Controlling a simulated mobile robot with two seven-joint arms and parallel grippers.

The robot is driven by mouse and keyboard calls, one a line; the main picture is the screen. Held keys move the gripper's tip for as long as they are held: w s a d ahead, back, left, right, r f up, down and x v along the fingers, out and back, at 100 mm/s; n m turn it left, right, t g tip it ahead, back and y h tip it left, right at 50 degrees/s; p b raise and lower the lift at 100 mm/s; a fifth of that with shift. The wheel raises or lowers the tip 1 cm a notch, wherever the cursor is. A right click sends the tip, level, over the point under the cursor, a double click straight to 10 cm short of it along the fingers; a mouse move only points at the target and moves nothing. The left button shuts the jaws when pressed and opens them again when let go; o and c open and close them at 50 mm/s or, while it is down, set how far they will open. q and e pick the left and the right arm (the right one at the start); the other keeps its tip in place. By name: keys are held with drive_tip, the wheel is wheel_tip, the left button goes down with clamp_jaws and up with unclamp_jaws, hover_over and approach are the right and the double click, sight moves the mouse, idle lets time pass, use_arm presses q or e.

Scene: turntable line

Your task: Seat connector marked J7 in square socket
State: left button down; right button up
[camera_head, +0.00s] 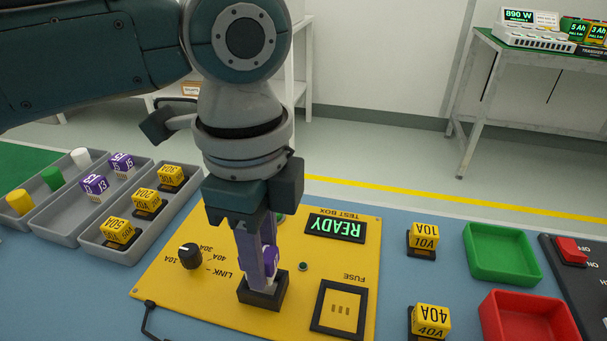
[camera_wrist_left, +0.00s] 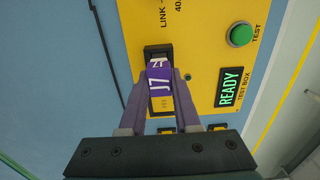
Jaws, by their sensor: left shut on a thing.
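The purple connector marked J7 (camera_wrist_left: 158,85) is between the fingers of my left gripper (camera_wrist_left: 160,90). In the head view the left gripper (camera_head: 260,272) points down, shut on the connector (camera_head: 271,259), which the fingers partly hide. They are at the black square socket (camera_head: 263,297) by the LINK label on the yellow test box (camera_head: 170,290). In the left wrist view the socket (camera_wrist_left: 157,49) shows right at the connector's end. I cannot tell how deep the connector sits. My right gripper is not in view.
The box has a black knob (camera_head: 190,256), a READY display (camera_head: 336,228) and a fuse recess (camera_head: 340,308). Grey trays (camera_head: 70,225) with fuses and purple connectors stand left. Yellow fuses (camera_head: 423,238), a green bin (camera_head: 501,254) and a red bin (camera_head: 528,318) stand right.

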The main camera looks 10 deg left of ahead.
use_arm(q)
drive_tip(key=shift+f+b, duration=0.45)
drive_tip(key=shift+f, duration=0.5)
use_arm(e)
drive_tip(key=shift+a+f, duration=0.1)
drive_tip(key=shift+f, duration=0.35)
use_arm(q)
drive_tip(key=c, duration=0.5)
unclamp_jaws()
drive_tip(key=shift+c, duration=0.2)
